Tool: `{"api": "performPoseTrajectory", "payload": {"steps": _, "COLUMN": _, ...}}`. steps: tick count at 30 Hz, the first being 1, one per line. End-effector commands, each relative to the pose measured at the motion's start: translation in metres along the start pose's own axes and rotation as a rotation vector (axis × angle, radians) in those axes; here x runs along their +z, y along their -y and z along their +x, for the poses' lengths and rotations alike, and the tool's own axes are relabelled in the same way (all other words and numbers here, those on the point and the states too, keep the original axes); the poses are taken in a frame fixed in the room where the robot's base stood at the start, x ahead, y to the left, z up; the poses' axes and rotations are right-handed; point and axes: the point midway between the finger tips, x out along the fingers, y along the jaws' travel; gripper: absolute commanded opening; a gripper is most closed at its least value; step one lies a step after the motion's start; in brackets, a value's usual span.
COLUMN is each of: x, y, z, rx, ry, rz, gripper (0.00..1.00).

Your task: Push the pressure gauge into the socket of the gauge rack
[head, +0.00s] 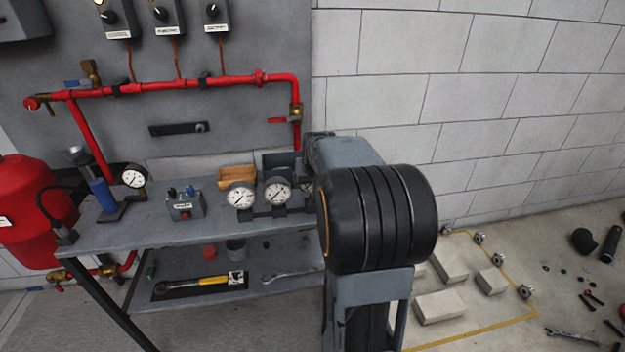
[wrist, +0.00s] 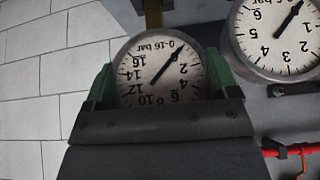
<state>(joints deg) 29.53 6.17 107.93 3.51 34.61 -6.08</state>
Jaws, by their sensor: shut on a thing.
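The held pressure gauge (wrist: 165,72) has a round white dial marked 0-16 bar and shows upside down in the wrist view. My gripper (wrist: 159,82) is shut on it, with a green finger on each side of its case. A brass stem (wrist: 153,14) shows beyond its rim; whether it is in a socket I cannot tell. A neighbouring gauge (wrist: 277,32) is close beside it. In the head view, the dark gauge rack (head: 262,212) stands on the bench with two gauges, a left one (head: 240,196) and a right one (head: 277,191).
Red piping (head: 180,86) runs along the wall behind. A red tank (head: 30,210) stands at left. Blocks (head: 440,306) lie on the floor at right.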

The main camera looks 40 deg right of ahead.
Motion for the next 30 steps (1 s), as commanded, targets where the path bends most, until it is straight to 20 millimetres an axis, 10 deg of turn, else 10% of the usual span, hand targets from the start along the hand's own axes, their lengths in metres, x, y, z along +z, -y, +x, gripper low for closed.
{"api": "performPoseTrajectory", "payload": {"steps": 5, "x": 0.013, "y": 0.0, "z": 0.01, "rx": -0.002, "ry": 0.044, "rz": 0.0, "gripper": 0.29}}
{"api": "performPoseTrajectory", "payload": {"steps": 19, "x": -0.032, "y": 0.001, "z": -0.061, "rx": -0.002, "ry": 0.043, "rz": 0.001, "gripper": 0.29}}
{"api": "performPoseTrajectory", "payload": {"steps": 30, "x": -0.035, "y": 0.001, "z": -0.066, "rx": -0.001, "ry": 0.042, "rz": 0.002, "gripper": 0.29}}
